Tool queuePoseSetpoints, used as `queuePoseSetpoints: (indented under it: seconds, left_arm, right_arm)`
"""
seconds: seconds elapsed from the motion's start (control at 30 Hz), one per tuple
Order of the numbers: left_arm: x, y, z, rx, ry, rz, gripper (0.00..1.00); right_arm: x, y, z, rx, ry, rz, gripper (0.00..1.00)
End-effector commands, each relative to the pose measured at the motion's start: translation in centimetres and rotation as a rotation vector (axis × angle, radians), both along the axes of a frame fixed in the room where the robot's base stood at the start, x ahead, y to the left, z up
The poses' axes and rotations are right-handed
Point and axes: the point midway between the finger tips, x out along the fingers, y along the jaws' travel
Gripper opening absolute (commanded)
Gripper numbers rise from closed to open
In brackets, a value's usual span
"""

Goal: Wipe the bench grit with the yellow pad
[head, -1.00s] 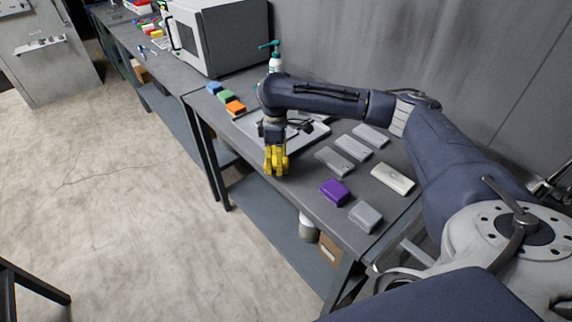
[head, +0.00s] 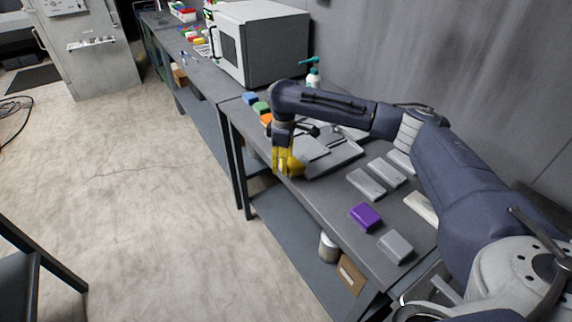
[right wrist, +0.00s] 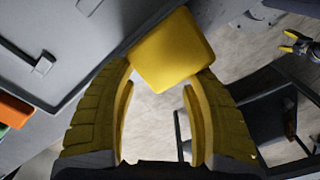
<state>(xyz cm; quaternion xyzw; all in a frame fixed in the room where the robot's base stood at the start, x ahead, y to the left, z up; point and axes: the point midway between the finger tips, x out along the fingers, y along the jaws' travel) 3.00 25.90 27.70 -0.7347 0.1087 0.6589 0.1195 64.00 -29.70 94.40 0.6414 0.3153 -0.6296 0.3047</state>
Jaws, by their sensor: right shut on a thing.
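My right gripper (head: 287,168) has yellow fingers and is low at the front edge of the grey bench (head: 318,208), beside a flat grey tray-like panel. In the right wrist view its fingers are shut on the yellow pad (right wrist: 172,52), a rounded block held at the fingertips. In the head view the pad is hard to tell from the yellow fingers, and I cannot tell whether it touches the bench. A small gripper with two yellow fingertips apart, apparently my left gripper (right wrist: 289,42), shows at the right of the wrist view. I cannot make out any grit.
Blue, green and orange blocks (head: 249,99) lie beyond the gripper. The panel (head: 335,160) is beside it. Purple (head: 365,217) and grey (head: 395,246) blocks and several flat grey pieces lie nearer. A pump bottle (head: 313,76) and a large grey box-shaped appliance (head: 262,45) stand behind.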

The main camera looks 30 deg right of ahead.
Motion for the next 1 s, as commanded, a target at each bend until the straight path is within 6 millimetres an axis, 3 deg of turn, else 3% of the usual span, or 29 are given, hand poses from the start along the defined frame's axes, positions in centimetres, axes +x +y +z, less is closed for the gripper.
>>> queuePoseSetpoints:
  seconds: [0.03,0.4,0.67,1.0]
  left_arm:
    - [0.1,0.0,0.0,0.001,-0.001,0.0,0.73]
    - [1.8,-0.2,0.1,-0.003,-0.022,0.001,0.73]
    - [1.5,-0.2,0.1,-0.003,-0.018,0.001,0.73]
    - [1.1,-0.1,0.0,-0.002,-0.012,0.001,0.73]
  right_arm:
    - [-0.7,-2.2,-0.8,-0.04,0.01,-0.009,0.09]
    - [-3.3,-2.4,-1.2,-0.041,0.016,-0.01,0.09]
    - [-4.0,-2.5,-1.2,-0.041,0.016,-0.01,0.09]
    - [-6.3,-2.8,-1.1,-0.041,0.016,-0.011,0.1]
